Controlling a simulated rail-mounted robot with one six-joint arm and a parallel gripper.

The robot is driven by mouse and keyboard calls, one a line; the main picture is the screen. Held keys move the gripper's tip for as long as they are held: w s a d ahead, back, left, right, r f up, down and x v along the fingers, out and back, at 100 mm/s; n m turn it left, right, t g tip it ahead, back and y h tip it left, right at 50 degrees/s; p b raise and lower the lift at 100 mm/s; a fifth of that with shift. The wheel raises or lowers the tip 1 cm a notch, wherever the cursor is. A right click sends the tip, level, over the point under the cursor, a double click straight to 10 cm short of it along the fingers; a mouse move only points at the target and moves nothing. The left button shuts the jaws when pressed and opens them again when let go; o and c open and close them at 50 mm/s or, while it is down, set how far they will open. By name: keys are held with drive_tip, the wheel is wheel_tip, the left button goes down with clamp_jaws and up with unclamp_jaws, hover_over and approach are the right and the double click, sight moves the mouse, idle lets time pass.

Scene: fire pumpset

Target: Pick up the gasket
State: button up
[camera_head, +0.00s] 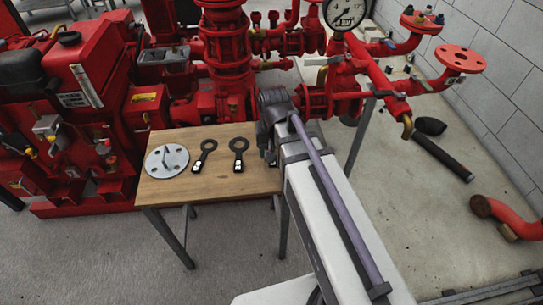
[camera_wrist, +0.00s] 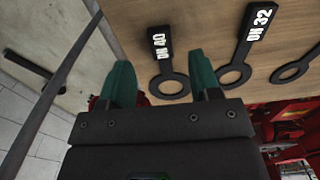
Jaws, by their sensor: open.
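Flat black gaskets with ring ends and labelled handles lie on a wooden table (camera_head: 160,192). In the wrist view, the gasket marked DN 40 (camera_wrist: 154,42) is nearest the table edge, and the DN 32 gasket (camera_wrist: 246,38) is to its right. A third ring (camera_wrist: 292,70) is partly cut off at the right. The head view shows two gaskets (camera_head: 239,146) (camera_head: 204,146); my arm seems to hide the other. My gripper (camera_wrist: 160,70) is open and empty, its green fingertips on either side of the DN 40 ring in the picture. Its height above the table is unclear.
A round metal flange plate (camera_head: 167,160) lies at the table's left. Red pump machinery (camera_head: 220,60) and pipes stand close behind the table. A black cylinder (camera_head: 442,157) and a red elbow pipe (camera_head: 507,220) lie on the right. The table's front is clear.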

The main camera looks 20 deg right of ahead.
wheel_tip(320, 180, down, 4)
drive_tip(key=b, duration=0.3)
drive_tip(key=shift+f, duration=0.2)
drive_tip(key=shift+r, duration=0.2)
drive_tip(key=c, duration=1)
